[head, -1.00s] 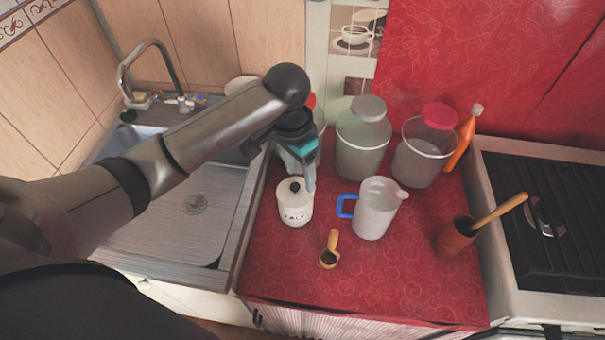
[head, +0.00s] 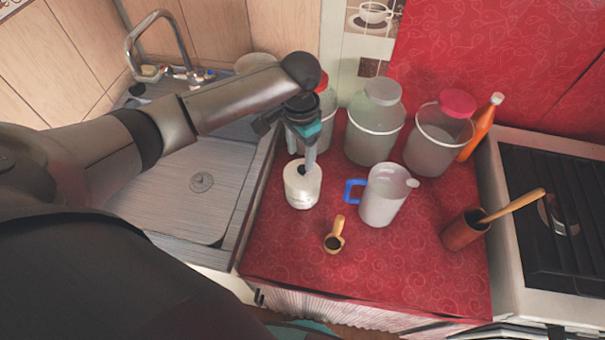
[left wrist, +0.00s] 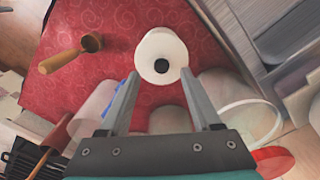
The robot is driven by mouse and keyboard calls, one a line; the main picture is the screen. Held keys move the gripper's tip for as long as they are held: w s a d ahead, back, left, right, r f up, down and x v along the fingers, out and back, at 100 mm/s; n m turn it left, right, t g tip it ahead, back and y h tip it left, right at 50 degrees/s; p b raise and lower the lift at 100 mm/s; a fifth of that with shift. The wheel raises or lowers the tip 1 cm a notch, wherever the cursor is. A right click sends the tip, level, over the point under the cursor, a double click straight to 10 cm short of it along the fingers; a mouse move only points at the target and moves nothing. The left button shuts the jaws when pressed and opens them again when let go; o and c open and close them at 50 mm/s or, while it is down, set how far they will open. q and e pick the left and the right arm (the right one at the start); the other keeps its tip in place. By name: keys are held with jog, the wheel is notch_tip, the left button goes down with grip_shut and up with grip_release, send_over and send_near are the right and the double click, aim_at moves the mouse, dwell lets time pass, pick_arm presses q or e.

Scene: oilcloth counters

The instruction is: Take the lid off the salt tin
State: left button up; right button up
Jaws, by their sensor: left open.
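The salt tin (head: 302,193) is a white round canister standing upright on the red counter, left of the jug. Its white lid (left wrist: 148,44) with a black knob (left wrist: 161,66) is on it. In the head view the knob is partly hidden by a finger. My left gripper (head: 306,164) points down just over the lid. In the left wrist view its two open fingers (left wrist: 160,74) are either side of the knob, with nothing between them gripped. I cannot tell whether they touch the lid. My right gripper is not in view.
A jug with a blue handle (head: 385,197) stands close right of the tin, and a wooden scoop (head: 336,235) lies in front. Large jars (head: 372,135) stand behind. A utensil pot (head: 462,232) and stove are at right; the sink is at left. The counter's front is clear.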

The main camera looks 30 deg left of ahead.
aim_at(302, 168)
pick_arm(q)
jog(key=f, duration=0.3)
jog(key=f+b, duration=0.1)
jog(key=f, duration=0.1)
jog(key=shift+w+f, duration=0.1)
jog(key=shift+w, duration=0.25)
grip_shut()
